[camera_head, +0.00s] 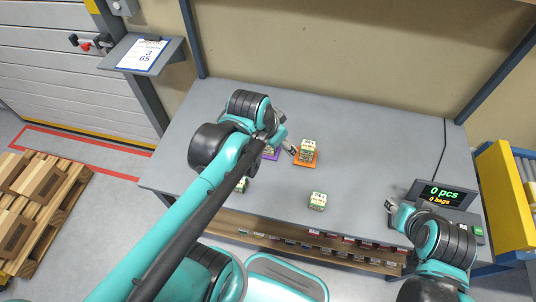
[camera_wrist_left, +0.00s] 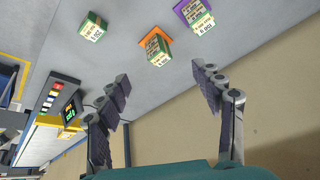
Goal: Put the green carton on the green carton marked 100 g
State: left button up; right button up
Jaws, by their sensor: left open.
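Several small green and white cartons stand on the grey table. One carton (camera_head: 318,201) stands bare near the front middle. One (camera_head: 307,146) stands on an orange mat (camera_head: 304,160); it also shows in the left wrist view (camera_wrist_left: 157,52). One carton (camera_wrist_left: 201,21) stands on a purple mat (camera_wrist_left: 182,9), partly hidden by my left arm in the head view. Another (camera_head: 241,185) is mostly behind that arm. I cannot read the weight marks surely. My left gripper (camera_wrist_left: 160,74) is open and empty, above the table near the mats. My right gripper (camera_head: 391,208) is at the table's right; its fingers are unclear.
A counting display (camera_head: 440,197) stands at the table's right end. Shelves of small boxes (camera_head: 310,248) lie below the front edge. A blue post (camera_head: 192,40) rises behind the table. The table middle right is clear.

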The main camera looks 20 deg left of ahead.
pick_arm(q)
jog(key=shift+s+a+f+n+t+y, duration=0.15)
jog(key=shift+s+n+t, duration=0.15)
jog(key=shift+s+n, duration=0.5)
jog(key=shift+s+a+f+n+t+y, duration=0.25)
jog(key=shift+s+n, duration=0.35)
jog(key=shift+s, duration=0.4)
jog(key=shift+s+a+f+n+t+y, duration=0.1)
jog(key=shift+s+n+t, duration=0.25)
jog(key=shift+s+n, duration=0.45)
jog(key=shift+s+f, duration=0.1)
